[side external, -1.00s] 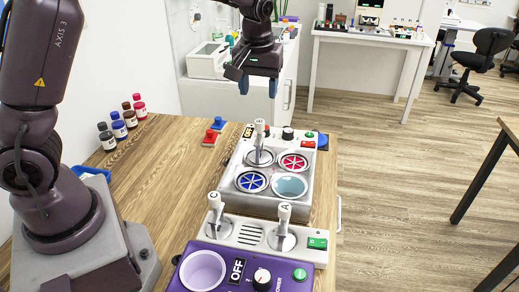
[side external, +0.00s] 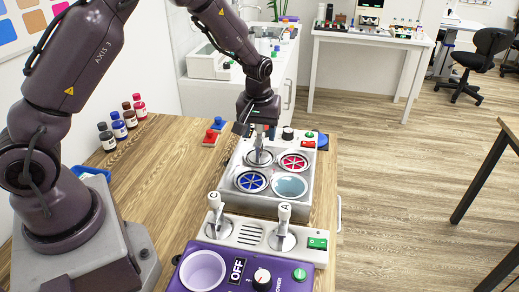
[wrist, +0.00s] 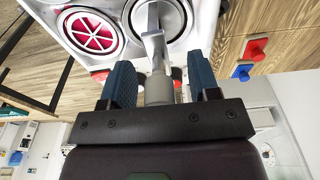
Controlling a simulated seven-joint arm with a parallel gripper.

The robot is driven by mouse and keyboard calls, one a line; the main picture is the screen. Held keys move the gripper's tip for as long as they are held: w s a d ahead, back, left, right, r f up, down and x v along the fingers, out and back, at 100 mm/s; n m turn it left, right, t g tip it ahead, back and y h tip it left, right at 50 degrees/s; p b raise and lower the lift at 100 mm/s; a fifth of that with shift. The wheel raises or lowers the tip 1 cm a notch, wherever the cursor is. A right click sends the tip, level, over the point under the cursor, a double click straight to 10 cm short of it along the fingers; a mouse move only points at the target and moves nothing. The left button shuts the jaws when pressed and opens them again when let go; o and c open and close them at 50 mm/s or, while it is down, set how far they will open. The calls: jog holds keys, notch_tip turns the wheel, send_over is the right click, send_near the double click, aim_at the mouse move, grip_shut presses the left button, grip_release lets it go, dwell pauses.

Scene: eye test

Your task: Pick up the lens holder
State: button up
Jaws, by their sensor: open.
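A grey upright handle on a round silver base (side external: 260,157), which I take for the lens holder, stands in the far left round place of a white box (side external: 235,207). The other round places hold a red spoked disc (side external: 293,162), a blue spoked disc (side external: 251,181) and a pale blue lens-like disc (side external: 290,186). My gripper (side external: 261,132) is open above that base, fingers pointing down. In the wrist view my blue fingers (wrist: 160,78) stand on either side of the grey handle (wrist: 155,52), with gaps showing. The handle's top is hidden in the side view.
Two upright handles marked C (side external: 215,212) and A (side external: 284,220) stand in a nearer panel. Red and blue buttons (side external: 210,137) and several small bottles (side external: 119,129) are to the left.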

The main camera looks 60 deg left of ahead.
jog(key=shift+f, duration=0.25)
grip_shut()
